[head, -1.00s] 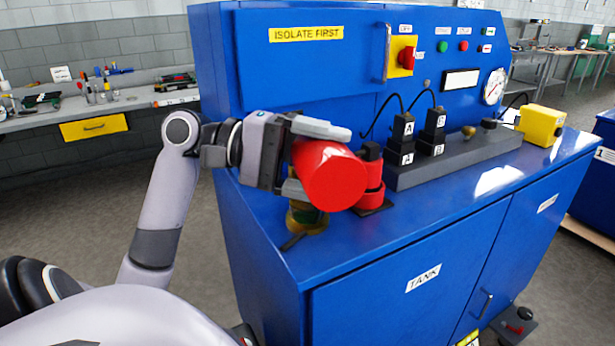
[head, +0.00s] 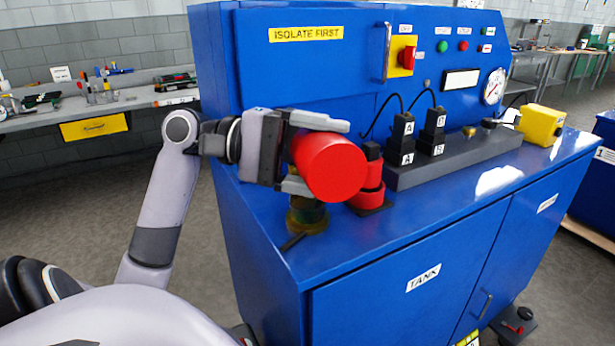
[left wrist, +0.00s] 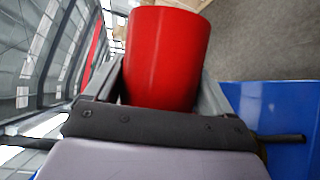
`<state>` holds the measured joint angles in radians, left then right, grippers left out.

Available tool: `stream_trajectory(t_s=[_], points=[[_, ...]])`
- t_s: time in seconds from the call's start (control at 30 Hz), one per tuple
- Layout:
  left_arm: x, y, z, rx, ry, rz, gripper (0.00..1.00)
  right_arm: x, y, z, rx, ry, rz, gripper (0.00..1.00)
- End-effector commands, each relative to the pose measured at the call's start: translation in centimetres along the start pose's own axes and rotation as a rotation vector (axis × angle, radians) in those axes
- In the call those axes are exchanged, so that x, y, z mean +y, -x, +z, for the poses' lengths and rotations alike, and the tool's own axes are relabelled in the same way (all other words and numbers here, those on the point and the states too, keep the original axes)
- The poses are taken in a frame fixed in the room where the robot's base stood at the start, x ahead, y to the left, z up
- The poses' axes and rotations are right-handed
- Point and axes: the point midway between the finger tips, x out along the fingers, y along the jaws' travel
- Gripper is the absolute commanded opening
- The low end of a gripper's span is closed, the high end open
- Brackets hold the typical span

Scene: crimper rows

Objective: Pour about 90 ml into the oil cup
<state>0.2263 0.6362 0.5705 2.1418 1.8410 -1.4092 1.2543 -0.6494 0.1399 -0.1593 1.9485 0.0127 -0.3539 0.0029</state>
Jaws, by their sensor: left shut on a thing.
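My left gripper (head: 318,156) is shut on a plain red cylindrical container (head: 334,170), one finger above it and one below. The container lies well over on its side, its round end facing the head camera. Its mouth and any liquid are hidden. In the left wrist view the red container (left wrist: 165,55) sits between the two fingers. An amber, brass-coloured cup (head: 307,216), which looks like the oil cup, stands on the blue cabinet top just below the gripper. Its upper part is partly covered, and I cannot see its fill level. My right gripper is not in view.
A red-and-black fitting (head: 370,188) stands close right of the container. Behind it runs a dark manifold block (head: 460,158) with black plugs and cables. A yellow box (head: 540,124) sits at the far right. The cabinet's front top (head: 430,212) is clear.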

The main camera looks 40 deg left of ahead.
Motion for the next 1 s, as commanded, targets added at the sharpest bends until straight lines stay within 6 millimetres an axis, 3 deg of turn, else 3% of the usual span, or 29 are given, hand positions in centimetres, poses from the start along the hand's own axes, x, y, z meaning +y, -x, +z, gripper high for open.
stream_trajectory(t_s=[0.47,0.7,1.0], points=[[0.4,0.1,-0.1,-0.009,0.045,0.022,0.43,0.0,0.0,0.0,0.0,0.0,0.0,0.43],[-2.2,-0.5,0.0,0.049,-0.243,-0.115,0.43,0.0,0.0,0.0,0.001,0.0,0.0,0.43],[-2.3,-0.4,0.0,0.051,-0.253,-0.121,0.43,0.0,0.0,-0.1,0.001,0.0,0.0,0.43]])
